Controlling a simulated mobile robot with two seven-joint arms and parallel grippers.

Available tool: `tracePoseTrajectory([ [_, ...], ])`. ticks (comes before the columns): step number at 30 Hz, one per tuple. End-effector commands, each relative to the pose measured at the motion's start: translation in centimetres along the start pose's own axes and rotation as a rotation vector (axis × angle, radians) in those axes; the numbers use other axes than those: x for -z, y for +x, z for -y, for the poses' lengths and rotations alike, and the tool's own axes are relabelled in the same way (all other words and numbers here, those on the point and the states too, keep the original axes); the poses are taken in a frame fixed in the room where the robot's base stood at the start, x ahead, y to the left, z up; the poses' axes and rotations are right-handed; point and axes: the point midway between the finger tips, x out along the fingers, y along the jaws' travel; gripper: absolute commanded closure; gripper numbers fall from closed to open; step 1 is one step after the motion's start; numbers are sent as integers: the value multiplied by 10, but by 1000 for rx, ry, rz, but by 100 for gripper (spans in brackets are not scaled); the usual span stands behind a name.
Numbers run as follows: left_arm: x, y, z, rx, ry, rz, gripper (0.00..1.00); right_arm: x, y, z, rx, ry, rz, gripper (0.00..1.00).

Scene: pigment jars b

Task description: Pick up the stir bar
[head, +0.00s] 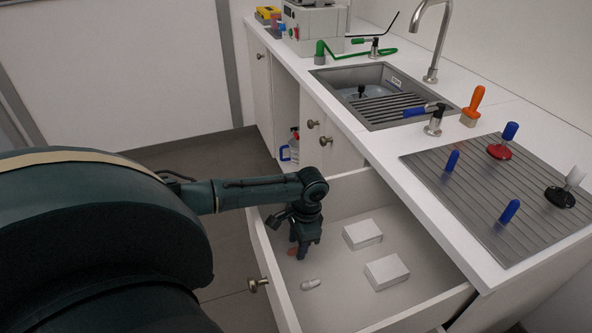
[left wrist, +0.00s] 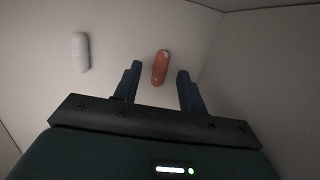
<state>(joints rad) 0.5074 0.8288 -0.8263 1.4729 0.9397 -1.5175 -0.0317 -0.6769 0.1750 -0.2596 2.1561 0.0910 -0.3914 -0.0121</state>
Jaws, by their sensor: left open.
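My left gripper (head: 302,253) points down into an open drawer (head: 335,189). In the left wrist view its jaws (left wrist: 156,85) are open, with an orange-red capsule-shaped bar (left wrist: 160,67) between and just beyond the fingertips, apart from both. In the head view the orange-red bar (head: 291,252) is partly hidden by the fingers. A white capsule-shaped bar (left wrist: 80,52) lies to its left in the wrist view; it also shows on the drawer floor in the head view (head: 310,284). Which bar is the stir bar, I cannot tell. My right gripper is not in view.
Two white boxes (head: 362,234) (head: 387,272) lie in the drawer, right of my left gripper. The drawer walls stand around it. Above are the counter, a sink (head: 372,92) and a grooved drainboard (head: 500,200) with several handled tools.

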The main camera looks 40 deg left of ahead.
Motion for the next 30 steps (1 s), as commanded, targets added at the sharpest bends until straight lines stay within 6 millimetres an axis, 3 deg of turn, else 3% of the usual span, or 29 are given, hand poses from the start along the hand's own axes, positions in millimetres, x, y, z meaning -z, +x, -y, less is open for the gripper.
tracePoseTrajectory([
  [9, 0, 9, 0, 0, 1, 1, 59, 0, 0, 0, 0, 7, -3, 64],
  [24, 0, 8, 0, 0, 1, 0, 99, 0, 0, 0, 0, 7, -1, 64],
  [30, 0, 8, 0, 0, 0, 0, 100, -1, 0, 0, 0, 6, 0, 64],
])
